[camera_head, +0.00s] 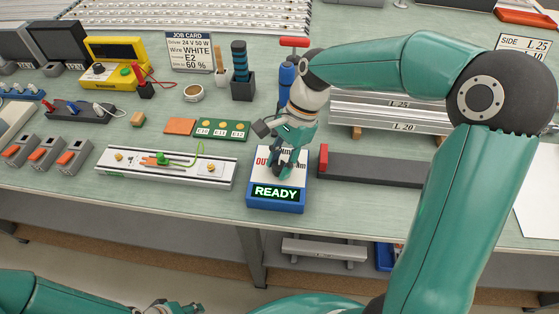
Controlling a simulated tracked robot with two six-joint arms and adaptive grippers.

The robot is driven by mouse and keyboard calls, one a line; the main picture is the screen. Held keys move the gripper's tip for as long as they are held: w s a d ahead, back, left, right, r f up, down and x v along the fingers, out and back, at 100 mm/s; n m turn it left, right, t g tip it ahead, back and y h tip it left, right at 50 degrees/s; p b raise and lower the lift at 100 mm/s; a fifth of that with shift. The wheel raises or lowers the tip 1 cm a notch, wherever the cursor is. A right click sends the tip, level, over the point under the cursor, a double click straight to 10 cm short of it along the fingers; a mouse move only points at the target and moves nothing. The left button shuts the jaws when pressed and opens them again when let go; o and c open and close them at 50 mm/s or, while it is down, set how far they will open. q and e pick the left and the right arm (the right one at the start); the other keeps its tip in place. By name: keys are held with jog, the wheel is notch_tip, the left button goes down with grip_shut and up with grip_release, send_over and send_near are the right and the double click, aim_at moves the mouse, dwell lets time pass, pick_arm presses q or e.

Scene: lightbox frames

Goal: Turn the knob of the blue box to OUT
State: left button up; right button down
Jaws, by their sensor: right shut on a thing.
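The blue box (277,205) stands near the front edge of the bench. Its white top carries red lettering starting "OU" at the left and "mm" at the upper right. A lit display on its front reads READY in green. My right gripper (279,166) reaches down onto the top of the box and is shut on the knob, which its fingers hide. The knob's pointing direction cannot be seen. My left gripper (170,309) is at the bottom edge, low in front of the bench and partly cut off; its jaws are unclear.
A white rail with a green clip (165,168) lies left of the box. A dark bar with a red end (370,167) lies to the right. Behind are a job card (189,52), a yellow device (115,62) and aluminium profiles (390,112). My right arm covers much of the right side.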

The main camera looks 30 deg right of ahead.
jog(key=shift+w+r+n+g+p, duration=0.2)
jog(key=shift+n+g+p, duration=0.1)
jog(key=shift+n+p, duration=0.65)
jog(key=n+g+p, duration=0.1)
jog(key=n, duration=0.1)
jog(key=shift+a+n+h, duration=0.1)
jog(key=shift+n+h, duration=0.25)
jog(key=shift+h, duration=0.05)
jog(key=n+p, duration=0.1)
jog(key=n, duration=0.1)
jog(key=shift+n+g+h+p, duration=0.3)
jog(key=shift+p, duration=0.1)
jog(key=shift+w+f+n+g+h+p, duration=0.1)
jog(key=shift+n+g+h+p, duration=0.25)
jog(key=shift+n, duration=0.95)
jog(key=c, duration=0.8)
grip_release()
jog(key=shift+f, duration=0.1)
